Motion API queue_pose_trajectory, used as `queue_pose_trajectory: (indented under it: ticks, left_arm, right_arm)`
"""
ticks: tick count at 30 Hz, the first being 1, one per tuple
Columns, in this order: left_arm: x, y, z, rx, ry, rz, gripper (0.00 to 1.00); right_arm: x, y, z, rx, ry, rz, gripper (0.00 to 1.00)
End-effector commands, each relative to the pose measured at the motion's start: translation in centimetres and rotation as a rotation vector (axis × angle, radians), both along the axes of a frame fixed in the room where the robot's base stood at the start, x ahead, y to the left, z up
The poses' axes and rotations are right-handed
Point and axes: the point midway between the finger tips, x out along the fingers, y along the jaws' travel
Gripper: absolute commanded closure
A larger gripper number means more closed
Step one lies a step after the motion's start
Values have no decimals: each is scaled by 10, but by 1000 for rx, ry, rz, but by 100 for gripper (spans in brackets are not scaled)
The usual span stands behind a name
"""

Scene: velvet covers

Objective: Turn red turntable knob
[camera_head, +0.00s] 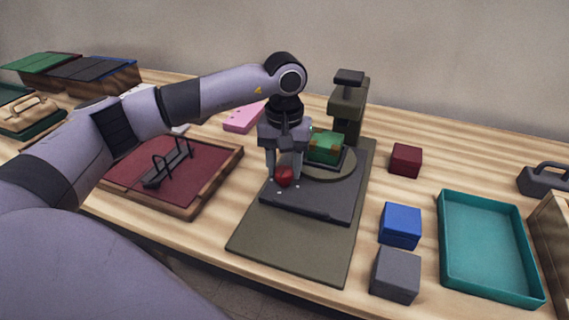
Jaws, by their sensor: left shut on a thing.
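The red knob (284,177) sits at the front left of a dark turntable base (318,204). The round turntable plate (343,174) is behind it and carries a green box (325,147) with tan patches. My left gripper (285,174) points down from above, with its fingers around the knob. It is shut on the knob, and the fingers hide part of the knob's sides. The gripper also hides part of the plate's left side. My right gripper is not in view.
An olive mat (262,236) lies under the base, and a dark olive stand (348,108) rises behind the plate. Right of it are a dark red block (405,160), a blue block (400,225), a grey block (395,274) and a teal tray (486,246). A red-lined wooden tray (190,206) is left.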

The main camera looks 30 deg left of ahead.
Motion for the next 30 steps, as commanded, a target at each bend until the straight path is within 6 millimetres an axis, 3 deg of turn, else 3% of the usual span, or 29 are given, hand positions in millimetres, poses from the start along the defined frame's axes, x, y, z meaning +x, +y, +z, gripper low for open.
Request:
queue_pose_trajectory:
  ticks: [3, 4, 6, 17, 30]
  left_arm:
    - [0, 0, 1, -1, -2, 1, 87]
    - [0, 0, 1, -1, -2, 2, 47]
    - [0, 0, 1, -1, -2, 2, 31]
    - [1, 0, 7, -1, -3, 2, 31]
    - [1, 0, 68, -2, -3, 2, 31]
  right_arm:
    - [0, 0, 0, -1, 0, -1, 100]
    - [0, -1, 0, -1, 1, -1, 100]
    - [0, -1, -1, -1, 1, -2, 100]
    - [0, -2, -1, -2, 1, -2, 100]
    - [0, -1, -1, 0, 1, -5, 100]
